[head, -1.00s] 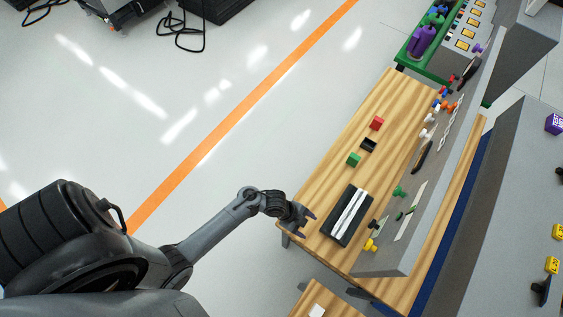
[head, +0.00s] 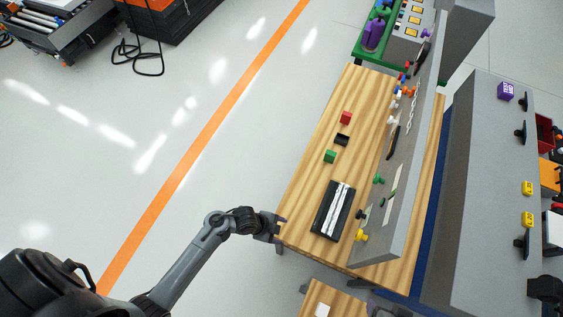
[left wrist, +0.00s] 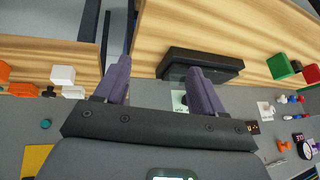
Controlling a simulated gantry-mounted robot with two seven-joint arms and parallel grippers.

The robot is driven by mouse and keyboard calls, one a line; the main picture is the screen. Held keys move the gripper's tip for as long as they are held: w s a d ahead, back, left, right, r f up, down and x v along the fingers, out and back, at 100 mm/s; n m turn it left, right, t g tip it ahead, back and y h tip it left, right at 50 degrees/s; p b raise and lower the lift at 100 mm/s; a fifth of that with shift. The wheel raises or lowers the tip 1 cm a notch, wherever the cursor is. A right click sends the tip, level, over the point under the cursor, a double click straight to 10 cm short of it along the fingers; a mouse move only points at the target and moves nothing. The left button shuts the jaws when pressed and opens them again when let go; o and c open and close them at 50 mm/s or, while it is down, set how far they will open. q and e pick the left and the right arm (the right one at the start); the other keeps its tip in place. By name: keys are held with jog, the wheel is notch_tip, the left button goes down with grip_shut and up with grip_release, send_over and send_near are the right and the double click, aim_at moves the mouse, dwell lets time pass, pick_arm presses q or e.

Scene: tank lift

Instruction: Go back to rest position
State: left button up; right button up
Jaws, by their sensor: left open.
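My left gripper (head: 280,228) is at the near left edge of the wooden table (head: 316,130) in the head view. It is left of the black tray with white strips (head: 333,210) and apart from it. In the left wrist view its two purple-grey fingers (left wrist: 158,66) are spread with nothing held between them. The black tray (left wrist: 200,60) also shows there, beyond the right finger. My right gripper is not seen in the head view.
Red (head: 346,118), black (head: 342,140) and green (head: 330,156) blocks lie on the table. A grey panel (head: 412,170) with tools and knobs stands along its right side. A green tray with purple items (head: 374,36) is at the far end. Open floor (head: 150,110) lies left.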

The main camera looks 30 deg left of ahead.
pick_arm(q)
jog(key=s+p, duration=0.1)
jog(key=s, duration=0.3)
jog(key=s+a+r+n+y, duration=0.1)
jog(key=r+n, duration=0.3)
jog(key=r, duration=0.4)
jog(key=s+a+r+n+y+p, duration=0.1)
jog(key=a+r+n, duration=0.3)
jog(key=r, duration=0.5)
jog(key=s+a+r+n+y+p, duration=0.1)
jog(key=a+r+n+y, duration=0.2)
jog(key=r, duration=0.5)
jog(key=shift+a+r+n, duration=0.15)
jog(key=shift+r+n, duration=0.15)
jog(key=shift+n, duration=0.6)
jog(key=shift+s, duration=0.1)
